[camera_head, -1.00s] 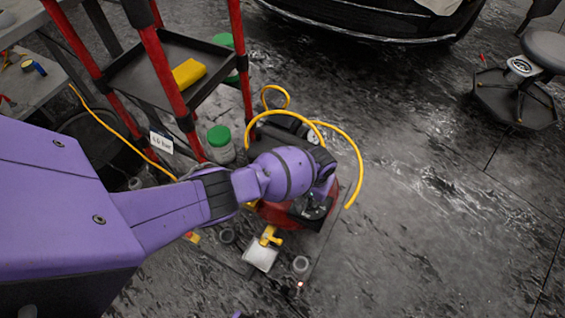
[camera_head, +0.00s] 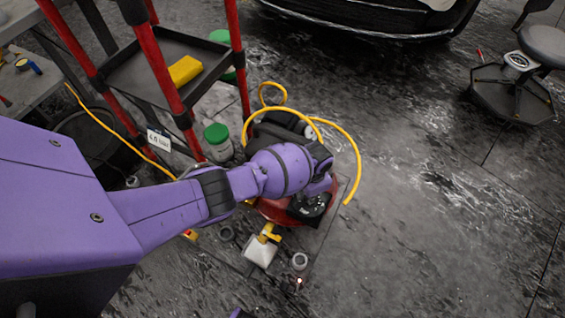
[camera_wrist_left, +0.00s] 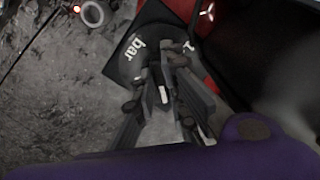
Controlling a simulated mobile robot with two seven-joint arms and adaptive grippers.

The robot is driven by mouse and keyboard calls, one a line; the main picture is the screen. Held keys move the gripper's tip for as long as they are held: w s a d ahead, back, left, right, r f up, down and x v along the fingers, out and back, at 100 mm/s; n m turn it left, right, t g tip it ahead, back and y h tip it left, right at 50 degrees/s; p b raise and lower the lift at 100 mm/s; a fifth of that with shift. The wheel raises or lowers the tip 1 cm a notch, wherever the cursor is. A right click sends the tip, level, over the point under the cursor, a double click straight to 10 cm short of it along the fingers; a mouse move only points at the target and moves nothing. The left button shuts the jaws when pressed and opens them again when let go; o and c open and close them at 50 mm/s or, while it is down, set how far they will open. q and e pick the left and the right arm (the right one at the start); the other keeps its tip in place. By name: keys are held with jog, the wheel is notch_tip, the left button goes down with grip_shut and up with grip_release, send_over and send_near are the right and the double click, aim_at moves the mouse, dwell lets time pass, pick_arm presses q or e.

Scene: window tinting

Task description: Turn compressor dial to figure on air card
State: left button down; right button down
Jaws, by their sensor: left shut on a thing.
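The red compressor (camera_head: 272,211) stands on the floor in the middle of the head view, partly hidden under my left arm. My left gripper (camera_head: 313,203) is low over its near right side. In the left wrist view the dark dial panel (camera_wrist_left: 124,62) shows the white word "bar". The fingers of my left gripper (camera_wrist_left: 163,80) are closed together in front of it, on the dial, whose knob and pointer are mostly hidden between them. The white air card (camera_head: 159,140) hangs by the red cart; it shows a figure and "bar", its digits too small to read surely. My right gripper is out of view.
A yellow hose (camera_head: 352,160) loops over the compressor. A red-framed cart with a dark tray (camera_head: 150,72) holding a yellow block stands behind left. A green-lidded jar (camera_head: 217,141) stands beside it. Open floor lies to the right, before a stool (camera_head: 515,95).

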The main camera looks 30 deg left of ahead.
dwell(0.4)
pick_arm(q)
jog(key=c, duration=2)
grip_release()
jog(key=shift+o, duration=1)
jog(key=shift+w+r, duration=0.15)
jog(key=shift+r, duration=0.1)
notch_tip(320, 180, up, 12)
jog(key=shift+f, duration=0.2)
